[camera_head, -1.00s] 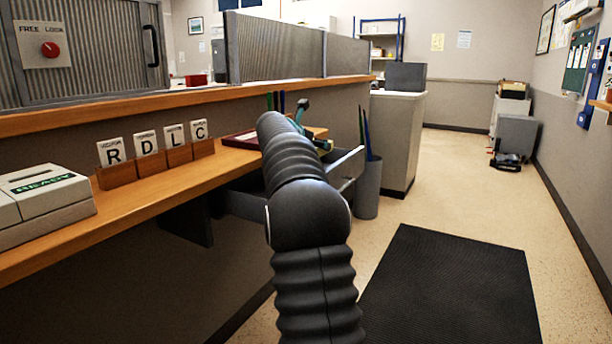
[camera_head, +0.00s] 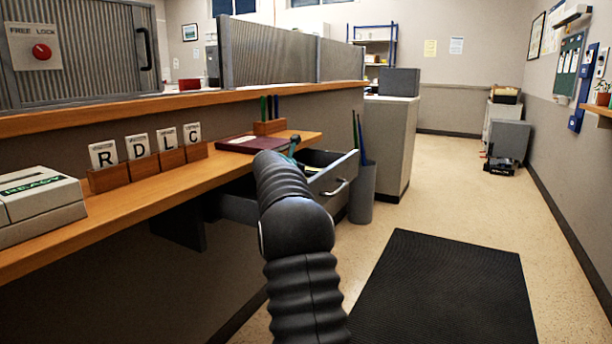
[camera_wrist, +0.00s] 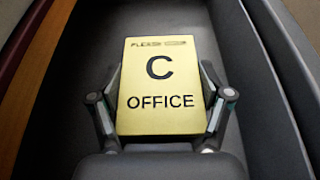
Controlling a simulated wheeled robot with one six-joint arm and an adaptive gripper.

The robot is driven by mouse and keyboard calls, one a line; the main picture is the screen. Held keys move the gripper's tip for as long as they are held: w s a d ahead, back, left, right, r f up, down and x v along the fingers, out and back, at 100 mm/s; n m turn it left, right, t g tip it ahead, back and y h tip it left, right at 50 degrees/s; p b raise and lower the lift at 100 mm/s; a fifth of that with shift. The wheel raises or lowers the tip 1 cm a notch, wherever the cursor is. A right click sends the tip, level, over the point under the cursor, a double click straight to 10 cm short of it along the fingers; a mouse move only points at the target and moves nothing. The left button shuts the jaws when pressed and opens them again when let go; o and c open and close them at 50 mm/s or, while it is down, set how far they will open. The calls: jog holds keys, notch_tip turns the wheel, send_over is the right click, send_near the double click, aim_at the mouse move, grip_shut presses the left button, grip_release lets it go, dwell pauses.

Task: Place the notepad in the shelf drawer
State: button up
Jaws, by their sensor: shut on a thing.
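The notepad (camera_wrist: 160,118) is a flat yellow block marked "C OFFICE" in the wrist view. My gripper (camera_wrist: 160,92) has a finger against each side of it and is shut on it. Behind and around it are the grey floor and walls of the open shelf drawer (camera_wrist: 262,75). I cannot tell whether the notepad touches the drawer floor. In the head view the drawer (camera_head: 338,180) is pulled out under the wooden shelf (camera_head: 130,192).
On the shelf lie a dark red book (camera_head: 243,144), a pen holder (camera_head: 269,127), letter cards (camera_head: 138,145) and a white box (camera_head: 38,205). A grey bin (camera_head: 362,195) stands just right of the drawer.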

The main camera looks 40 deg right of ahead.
jog(key=shift+f, duration=0.3)
jog(key=shift+f, duration=0.15)
jog(key=o, duration=1.2)
jog(key=shift+o, duration=0.2)
jog(key=shift+b+v, duration=0.45)
jog(key=shift+v, duration=3.4)
